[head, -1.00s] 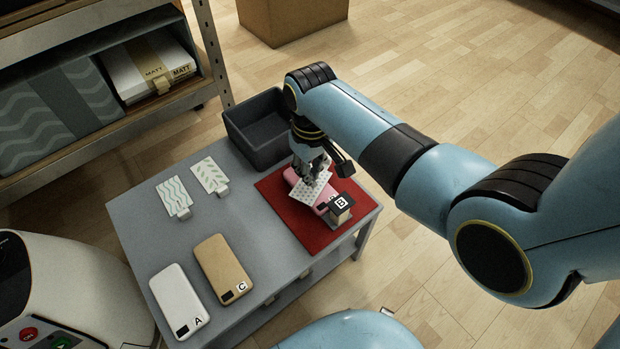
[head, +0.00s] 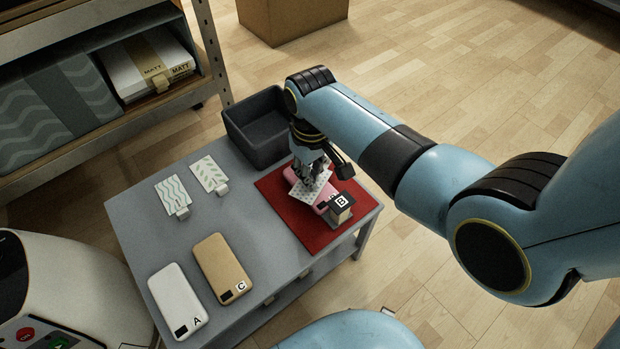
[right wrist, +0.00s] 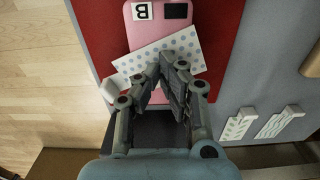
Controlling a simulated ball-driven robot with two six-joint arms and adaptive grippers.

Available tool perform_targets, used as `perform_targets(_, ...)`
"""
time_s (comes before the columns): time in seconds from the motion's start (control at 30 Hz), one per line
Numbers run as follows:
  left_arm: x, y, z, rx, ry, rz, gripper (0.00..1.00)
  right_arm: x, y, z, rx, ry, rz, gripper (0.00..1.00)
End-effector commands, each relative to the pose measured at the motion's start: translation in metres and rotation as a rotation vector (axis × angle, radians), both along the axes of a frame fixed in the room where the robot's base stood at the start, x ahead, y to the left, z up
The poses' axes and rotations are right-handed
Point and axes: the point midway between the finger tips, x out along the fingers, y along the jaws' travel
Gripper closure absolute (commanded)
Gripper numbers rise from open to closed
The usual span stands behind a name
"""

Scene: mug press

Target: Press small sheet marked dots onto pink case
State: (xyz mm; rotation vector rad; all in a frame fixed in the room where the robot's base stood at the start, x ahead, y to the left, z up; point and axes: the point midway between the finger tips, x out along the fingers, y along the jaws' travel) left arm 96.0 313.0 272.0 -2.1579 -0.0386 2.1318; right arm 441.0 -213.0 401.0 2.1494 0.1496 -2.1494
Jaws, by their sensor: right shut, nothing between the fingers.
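The pink case (head: 322,208) marked B lies on the red mat (head: 306,234). The small white sheet with blue-grey dots (head: 318,189) lies over part of the case, turned at an angle to it, with edges sticking out past the case. In the right wrist view the dotted sheet (right wrist: 188,48) covers the middle of the pink case (right wrist: 152,31). My right gripper (right wrist: 170,62) is shut and empty, its fingertips over the sheet; whether they touch it I cannot tell. In the head view my right gripper (head: 312,172) hides part of the sheet and case. My left gripper is out of view.
A white case A (head: 178,300) and a tan case C (head: 222,266) lie at the table's front. Wave (head: 173,194) and leaf (head: 209,175) sheets lie at the back left. A dark open bin (head: 258,130) stands behind the mat. The table's middle is clear.

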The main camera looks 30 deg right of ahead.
Motion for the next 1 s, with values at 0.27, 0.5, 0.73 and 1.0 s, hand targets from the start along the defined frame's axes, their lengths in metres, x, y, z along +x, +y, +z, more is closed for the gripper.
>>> perform_targets(0.27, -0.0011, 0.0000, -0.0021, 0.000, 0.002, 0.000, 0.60, -0.0002, -0.0001, -0.0038, 0.000, 0.001, 0.000, 1.00)
perform_targets(0.5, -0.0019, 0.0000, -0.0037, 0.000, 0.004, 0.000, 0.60, -0.0003, -0.0001, -0.0068, 0.000, 0.001, 0.000, 1.00)
perform_targets(0.73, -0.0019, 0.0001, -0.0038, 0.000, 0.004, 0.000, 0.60, -0.0002, -0.0001, -0.0072, 0.000, 0.001, 0.000, 1.00)
perform_targets(1.0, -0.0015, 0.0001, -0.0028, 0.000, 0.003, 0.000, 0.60, -0.0003, -0.0001, -0.0072, 0.000, 0.001, 0.000, 1.00)
